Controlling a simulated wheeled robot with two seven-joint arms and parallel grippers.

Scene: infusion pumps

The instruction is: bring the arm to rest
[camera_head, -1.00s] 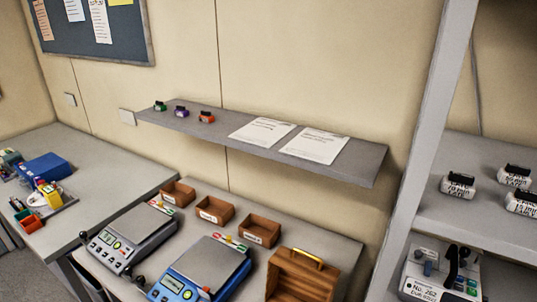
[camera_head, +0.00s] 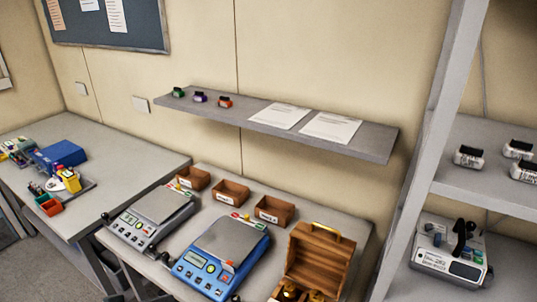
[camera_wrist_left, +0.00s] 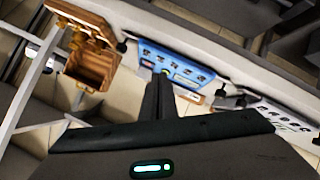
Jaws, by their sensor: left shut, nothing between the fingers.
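My left gripper (camera_wrist_left: 160,98) shows in the left wrist view, with its dark fingers together and nothing between them. It is clear of the table, and the blue pump-like device (camera_wrist_left: 178,66) and the open wooden box (camera_wrist_left: 90,62) lie beyond its fingertips. No gripper is clearly seen in the head view, and my right gripper is in neither view.
In the head view, the table holds a grey device (camera_head: 152,213), a blue device (camera_head: 218,255), small wooden trays (camera_head: 230,192) and the wooden box (camera_head: 318,258). A wall shelf (camera_head: 375,140) juts out above. A rack post (camera_head: 430,140) stands at right.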

